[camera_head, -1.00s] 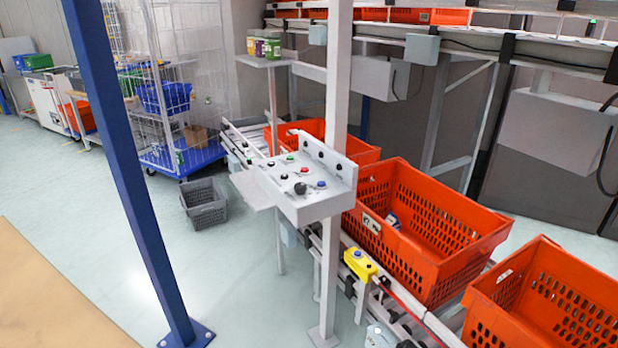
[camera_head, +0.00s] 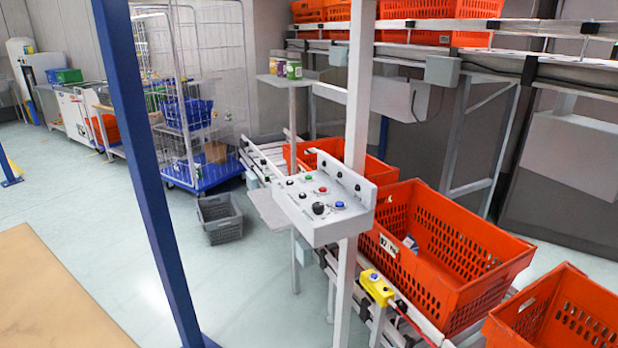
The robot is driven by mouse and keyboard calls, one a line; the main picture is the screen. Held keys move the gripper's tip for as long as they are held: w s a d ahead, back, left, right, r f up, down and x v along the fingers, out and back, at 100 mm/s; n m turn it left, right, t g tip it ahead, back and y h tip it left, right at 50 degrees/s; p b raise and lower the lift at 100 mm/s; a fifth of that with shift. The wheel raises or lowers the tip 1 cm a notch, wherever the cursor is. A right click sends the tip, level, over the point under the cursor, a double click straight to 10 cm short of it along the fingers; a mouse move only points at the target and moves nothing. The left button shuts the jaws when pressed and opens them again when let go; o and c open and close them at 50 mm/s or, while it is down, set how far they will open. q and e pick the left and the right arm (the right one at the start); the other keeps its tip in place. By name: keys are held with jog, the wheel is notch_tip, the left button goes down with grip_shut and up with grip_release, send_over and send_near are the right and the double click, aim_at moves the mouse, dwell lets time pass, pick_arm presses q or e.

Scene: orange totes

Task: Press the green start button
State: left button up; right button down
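The light grey control box (camera_head: 335,231) is fixed to a white post right of centre. Its sloped top carries several small buttons and knobs. A red button (camera_head: 322,189), a blue button (camera_head: 339,204) and a large black knob (camera_head: 318,208) show clearly. A small grey shelf (camera_head: 268,210) sticks out at the box's left side. Neither of my grippers is in view, and nothing touches the box.
Orange totes (camera_head: 445,250) stand on the conveyor behind and right of the box. A yellow switch box (camera_head: 376,287) sits below it. A blue post (camera_head: 150,190) stands at left front. A grey crate (camera_head: 220,218) is on the floor. The floor between is free.

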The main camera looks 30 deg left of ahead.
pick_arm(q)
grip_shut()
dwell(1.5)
